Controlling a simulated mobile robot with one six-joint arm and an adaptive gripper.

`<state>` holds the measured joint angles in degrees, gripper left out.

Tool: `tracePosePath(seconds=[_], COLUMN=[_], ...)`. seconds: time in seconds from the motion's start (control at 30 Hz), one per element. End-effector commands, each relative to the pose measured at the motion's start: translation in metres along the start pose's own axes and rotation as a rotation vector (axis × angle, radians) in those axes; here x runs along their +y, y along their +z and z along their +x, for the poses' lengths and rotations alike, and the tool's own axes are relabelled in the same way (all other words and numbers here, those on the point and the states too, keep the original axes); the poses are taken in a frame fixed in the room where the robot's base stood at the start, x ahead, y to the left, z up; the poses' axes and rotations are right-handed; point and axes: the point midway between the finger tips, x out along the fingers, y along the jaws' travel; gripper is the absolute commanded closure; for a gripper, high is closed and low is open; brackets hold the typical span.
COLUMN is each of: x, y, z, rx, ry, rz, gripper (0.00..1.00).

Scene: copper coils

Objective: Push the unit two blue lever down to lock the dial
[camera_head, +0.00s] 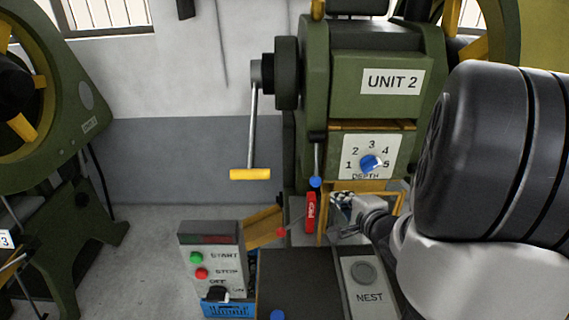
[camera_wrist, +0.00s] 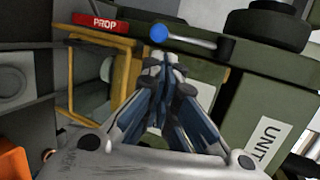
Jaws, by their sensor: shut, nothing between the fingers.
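The unit two blue lever (camera_head: 316,160) is a thin grey rod with a blue ball at its end, left of the depth dial. In the head view the ball shows below the rod's dark pivot; I cannot tell whether it points down or out. In the wrist view the blue ball (camera_wrist: 159,34) shows just beyond my fingertips, with no clear contact. The depth dial (camera_head: 371,163) has a blue knob on a white plate numbered 1 to 5. My gripper (camera_head: 342,217) is shut and empty, below and right of the ball; its fingertips (camera_wrist: 160,62) are together.
The green machine (camera_head: 392,85) labelled UNIT 2 stands behind. A yellow-handled crank (camera_head: 250,174) hangs left. A red PROP tag (camera_head: 310,211) and yellow frame (camera_head: 322,228) are close to my gripper. A control box (camera_head: 210,258) and NEST plate (camera_head: 366,298) lie in front.

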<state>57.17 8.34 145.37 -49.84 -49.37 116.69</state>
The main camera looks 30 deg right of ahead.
Motion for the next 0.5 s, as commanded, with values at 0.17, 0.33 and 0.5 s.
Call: tracePosePath(seconds=[0.17, 0.33, 0.5], x=[-0.004, 0.0, 0.006], y=[0.001, -0.001, -0.002], z=[0.006, 0.016, 0.059], rx=[0.002, 0.015, 0.013], ry=[0.005, 0.006, 0.004], rz=[0.002, -0.008, -0.011], gripper=[1.0, 1.0, 1.0])
